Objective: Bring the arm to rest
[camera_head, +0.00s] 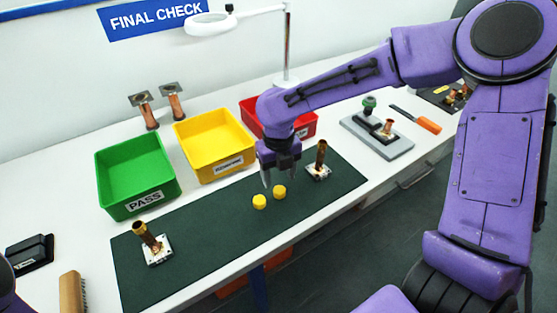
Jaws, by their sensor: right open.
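My right arm (330,85) is purple, comes in from the right and reaches over the table. Its gripper (279,180) points down above the dark green mat (210,235), near its back edge. The gripper is open with nothing seen between its fingers. Two yellow round pieces (260,201) lie on the mat just below and in front of it. A copper tube on a white base (319,165) stands on the mat to the right of the gripper. My left gripper is out of view; only a purple bit of my own body shows at the lower left edge.
A green PASS bin (137,205), a yellow bin (205,170) and a red bin (305,130), partly hidden by my arm, line the back. Another copper tube on a base (152,247) stands at the mat's left. A grey fixture (380,145) and an orange-handled tool (428,125) lie right.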

